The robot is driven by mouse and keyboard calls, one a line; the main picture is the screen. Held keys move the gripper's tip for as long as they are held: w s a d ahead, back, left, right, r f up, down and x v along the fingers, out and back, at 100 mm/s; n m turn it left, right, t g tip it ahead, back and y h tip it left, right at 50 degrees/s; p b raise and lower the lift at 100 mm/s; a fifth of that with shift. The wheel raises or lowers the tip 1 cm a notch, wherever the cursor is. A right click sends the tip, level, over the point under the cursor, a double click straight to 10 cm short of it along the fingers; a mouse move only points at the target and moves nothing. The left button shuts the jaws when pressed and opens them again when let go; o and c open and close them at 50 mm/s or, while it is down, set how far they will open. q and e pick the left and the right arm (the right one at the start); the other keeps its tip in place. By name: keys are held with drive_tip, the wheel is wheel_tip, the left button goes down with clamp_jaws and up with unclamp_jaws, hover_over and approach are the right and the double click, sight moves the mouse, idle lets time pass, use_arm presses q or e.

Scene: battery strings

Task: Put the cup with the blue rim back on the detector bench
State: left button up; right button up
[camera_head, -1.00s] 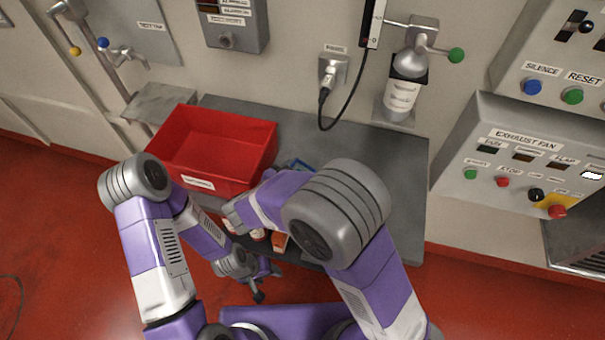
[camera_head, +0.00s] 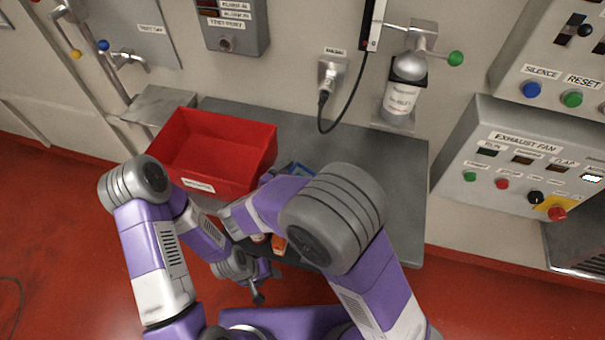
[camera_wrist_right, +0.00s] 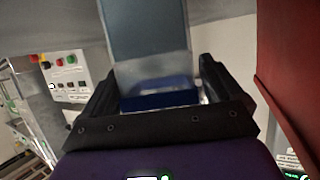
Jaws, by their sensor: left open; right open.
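I cannot make out a whole cup with a blue rim. In the right wrist view a blue, partly see-through thing (camera_wrist_right: 160,98) shows between the fingers of my right gripper (camera_wrist_right: 156,82), which are apart; I cannot tell if it is the cup. In the head view a small blue thing (camera_head: 302,169) shows beside the red bin, partly behind my right arm. My left gripper (camera_head: 264,284) hangs open and empty below the front edge of the grey bench (camera_head: 395,170).
The red bin (camera_head: 225,188) stands on the bench's left part. A white item (camera_head: 258,238) and an orange item (camera_head: 280,244) show near the front edge under my right arm. The bench's right part is clear.

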drive_tip(key=p+v, duration=0.1)
drive_tip(key=v, duration=0.5)
drive_tip(key=shift+s, duration=0.2)
drive_tip(key=shift+a, duration=0.15)
